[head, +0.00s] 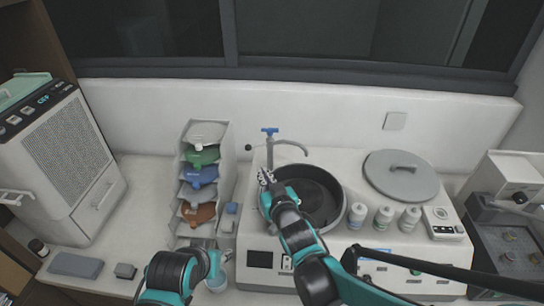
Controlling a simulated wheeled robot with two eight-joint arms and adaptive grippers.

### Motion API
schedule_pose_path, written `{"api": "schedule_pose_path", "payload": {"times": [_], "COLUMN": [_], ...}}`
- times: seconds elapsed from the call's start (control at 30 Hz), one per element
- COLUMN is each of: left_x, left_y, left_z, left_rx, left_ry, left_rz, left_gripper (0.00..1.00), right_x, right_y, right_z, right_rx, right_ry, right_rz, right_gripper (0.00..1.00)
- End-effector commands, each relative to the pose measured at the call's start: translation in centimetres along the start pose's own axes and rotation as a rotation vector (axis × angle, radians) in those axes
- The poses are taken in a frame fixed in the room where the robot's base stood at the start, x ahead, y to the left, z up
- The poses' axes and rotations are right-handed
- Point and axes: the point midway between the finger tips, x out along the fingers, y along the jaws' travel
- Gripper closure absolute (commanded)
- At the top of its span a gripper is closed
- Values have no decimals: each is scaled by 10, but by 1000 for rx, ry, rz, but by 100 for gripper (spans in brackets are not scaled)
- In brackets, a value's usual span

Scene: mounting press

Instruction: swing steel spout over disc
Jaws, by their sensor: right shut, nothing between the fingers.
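The steel spout (291,143) stands behind the round black bowl of the grinder. It curves to the right from an upright post with a blue tap handle (269,131), and its tip hangs near the bowl's back rim. A small dark knob (248,147) sticks out on the post's left. The dark disc (312,196) lies inside the bowl, its left part covered by my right arm. My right gripper (264,176) is shut and empty at the bowl's left back rim, in front of the spout post. My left gripper (217,268) is low at the front, and its fingers are unclear.
A grey lid (401,174) lies right of the bowl, with several white bottles (383,217) before it. A white machine (62,150) stands far left.

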Motion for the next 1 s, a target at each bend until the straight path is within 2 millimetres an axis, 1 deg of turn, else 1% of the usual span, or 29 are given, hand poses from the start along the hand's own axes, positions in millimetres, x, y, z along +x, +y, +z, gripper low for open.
{"api": "schedule_pose_path", "payload": {"times": [0.17,0.4,0.6,0.7,0.8,1.0], "left_x": [4,8,11,11,12,12], "left_y": [0,0,0,0,0,0], "left_z": [3,6,8,8,8,8], "left_rx": [0,0,0,0,0,0], "left_ry": [0,0,0,0,0,0], "left_rz": [0,0,0,0,0,0], "left_gripper": [60,60,60,60,60,60], "right_x": [30,83,117,128,134,136], "right_y": [1,1,1,1,1,1], "right_z": [2,2,2,2,1,1], "right_rx": [0,0,0,0,0,0], "right_ry": [-1,-2,-3,-3,-3,-3], "right_rz": [2,2,2,3,3,3], "right_gripper": [100,100,100,100,100,100]}}
